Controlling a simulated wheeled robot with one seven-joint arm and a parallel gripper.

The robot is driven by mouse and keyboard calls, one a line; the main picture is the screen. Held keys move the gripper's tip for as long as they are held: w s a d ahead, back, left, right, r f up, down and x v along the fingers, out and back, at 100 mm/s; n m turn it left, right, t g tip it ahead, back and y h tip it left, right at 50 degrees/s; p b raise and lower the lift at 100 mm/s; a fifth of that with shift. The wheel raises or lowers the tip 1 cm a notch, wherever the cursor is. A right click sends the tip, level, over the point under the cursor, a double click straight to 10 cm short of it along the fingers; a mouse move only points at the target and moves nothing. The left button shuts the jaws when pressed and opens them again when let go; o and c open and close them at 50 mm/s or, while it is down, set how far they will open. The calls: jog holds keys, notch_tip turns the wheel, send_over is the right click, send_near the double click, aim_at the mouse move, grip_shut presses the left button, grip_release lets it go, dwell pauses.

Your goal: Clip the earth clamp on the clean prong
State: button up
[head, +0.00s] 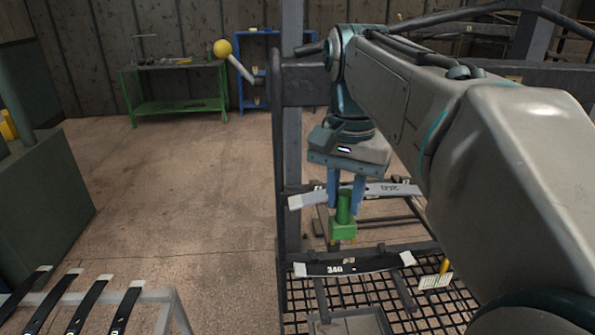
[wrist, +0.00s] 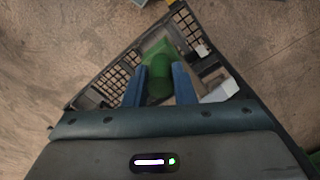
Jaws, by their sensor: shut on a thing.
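My gripper (head: 345,203) points down with its two blue fingers closed on the upright round handle of a green clamp (head: 343,232). In the wrist view the green clamp (wrist: 159,82) sits between the blue fingers (wrist: 159,72), its wider green block beyond the fingertips. I take this to be the earth clamp. In the head view it hangs in front of a grey strip (head: 395,189) with an upside-down number. I cannot tell whether its lower end touches anything. Dark bars of the rack (head: 400,290) show below; I cannot tell which prong is clean.
A dark leaf spring (head: 375,264) marked 340, with white ends, lies just below the clamp. Mesh (head: 375,298) spreads beneath. A dark post (head: 280,180) stands left. Several dark strips (head: 88,306) lie on a pale frame at lower left. Floor at left is clear.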

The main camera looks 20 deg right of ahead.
jog(key=shift+s+a, duration=0.15)
jog(key=w+d+f, duration=0.2)
jog(key=w+f, duration=0.2)
jog(key=w, duration=0.5)
jog(key=shift+w+d+p, duration=0.3)
jog(key=shift+d+p, duration=0.05)
jog(key=shift+p, duration=0.1)
dwell(0.7)
jog(key=shift+f+b, duration=0.35)
jog(key=shift+f, duration=0.55)
dwell(1.7)
jog(key=o, duration=1)
jog(key=shift+c, duration=0.2)
jog(key=shift+r, duration=0.1)
